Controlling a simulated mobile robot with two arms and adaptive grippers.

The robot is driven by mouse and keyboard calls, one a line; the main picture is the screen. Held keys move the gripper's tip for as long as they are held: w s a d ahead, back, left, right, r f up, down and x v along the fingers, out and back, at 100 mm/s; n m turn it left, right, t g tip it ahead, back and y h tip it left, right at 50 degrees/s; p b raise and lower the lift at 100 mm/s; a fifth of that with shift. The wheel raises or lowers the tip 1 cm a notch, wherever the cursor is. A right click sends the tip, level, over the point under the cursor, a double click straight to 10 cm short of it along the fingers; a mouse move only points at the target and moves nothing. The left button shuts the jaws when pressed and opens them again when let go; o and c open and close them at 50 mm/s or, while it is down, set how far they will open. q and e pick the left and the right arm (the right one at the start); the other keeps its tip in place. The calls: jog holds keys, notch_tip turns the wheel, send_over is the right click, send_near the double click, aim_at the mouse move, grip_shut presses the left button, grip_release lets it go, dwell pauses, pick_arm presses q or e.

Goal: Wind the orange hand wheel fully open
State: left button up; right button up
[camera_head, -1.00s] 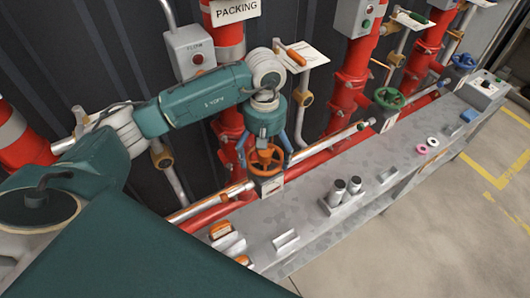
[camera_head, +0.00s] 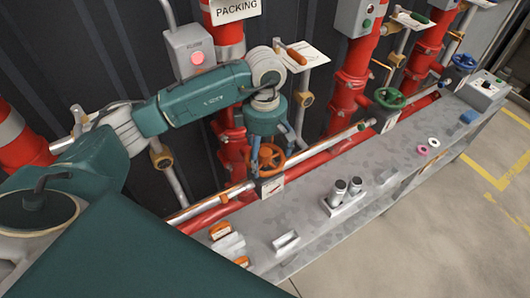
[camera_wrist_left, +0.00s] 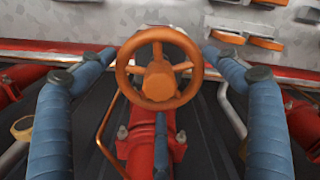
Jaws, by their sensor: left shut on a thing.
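The orange hand wheel (camera_head: 267,171) sits on the red pipework behind the bench. In the left wrist view the wheel (camera_wrist_left: 197,58) is seen face-on, with spokes and an orange hub. My left gripper (camera_head: 273,149) is at the wheel from above, its blue fingers reaching down around it. In the wrist view two fingers stand left and right, and a third blue finger shows below the hub, in front of a red pipe. The gripper is shut on the wheel, though finger contact is not clear in the pictures. My right gripper is not in view.
A grey FLOW box (camera_head: 190,50) with a lit pinkish lamp is on the wall. Right are a green wheel (camera_head: 390,98) and a blue wheel (camera_head: 464,62). The grey bench (camera_head: 310,228) holds small metal parts and rings. Floor is open at right.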

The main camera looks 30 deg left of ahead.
pick_arm(q)
jog(key=n, duration=0.6)
jog(key=shift+s+f+n, duration=0.15)
jog(key=shift+s+n, duration=0.05)
jog(key=shift+n, duration=0.6)
